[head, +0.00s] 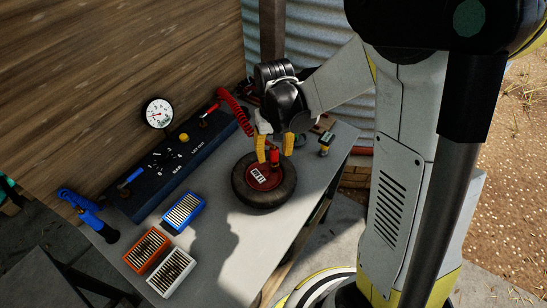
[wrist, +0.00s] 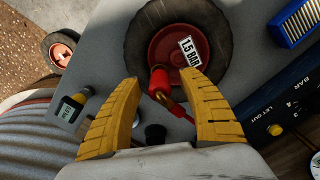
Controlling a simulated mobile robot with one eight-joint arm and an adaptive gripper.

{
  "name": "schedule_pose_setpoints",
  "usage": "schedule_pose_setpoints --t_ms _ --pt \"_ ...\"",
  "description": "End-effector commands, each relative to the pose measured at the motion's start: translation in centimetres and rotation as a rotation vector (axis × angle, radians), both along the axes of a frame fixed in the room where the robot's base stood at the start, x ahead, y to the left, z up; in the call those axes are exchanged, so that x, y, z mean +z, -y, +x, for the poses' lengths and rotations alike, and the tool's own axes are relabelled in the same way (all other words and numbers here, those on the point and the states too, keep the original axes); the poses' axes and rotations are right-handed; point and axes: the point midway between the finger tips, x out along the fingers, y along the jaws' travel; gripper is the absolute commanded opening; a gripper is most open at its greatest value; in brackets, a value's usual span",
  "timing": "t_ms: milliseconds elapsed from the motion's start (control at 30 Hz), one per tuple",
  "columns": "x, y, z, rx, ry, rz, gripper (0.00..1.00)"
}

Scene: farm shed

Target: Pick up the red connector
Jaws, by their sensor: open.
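The red connector (wrist: 158,80) stands at the edge of a wheel's red hub in the wrist view, with a red hose running from its lower end. In the head view the connector (head: 275,157) shows upright at the wheel. My gripper (wrist: 170,92) is open, its yellow fingers on either side of the connector with gaps left and right. In the head view my gripper (head: 274,148) is just above the wheel. The contact between connector and wheel cannot be made out.
The wheel (head: 254,203) lies flat on the grey table (head: 215,240). A dark control panel (head: 178,160) with a gauge (head: 158,113) stands behind it. Blue (head: 184,212), orange (head: 147,250) and white (head: 171,272) slatted boxes lie front left. A yellow-topped device (head: 326,139) stands right.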

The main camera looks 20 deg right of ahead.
Motion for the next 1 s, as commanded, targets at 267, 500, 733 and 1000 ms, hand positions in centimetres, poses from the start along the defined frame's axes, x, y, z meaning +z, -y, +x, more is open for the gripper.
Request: schedule_pose_setpoints --t_ms 267,500,733,1000 --pt "0.2 0.0 0.0 0.000 0.000 0.000 0.00" --pt "0.2 0.0 0.0 0.000 0.000 0.000 0.00" --pt "0.4 0.0 0.0 0.000 0.001 0.000 0.00" --pt "4.0 0.0 0.0 0.000 0.000 0.000 0.00"
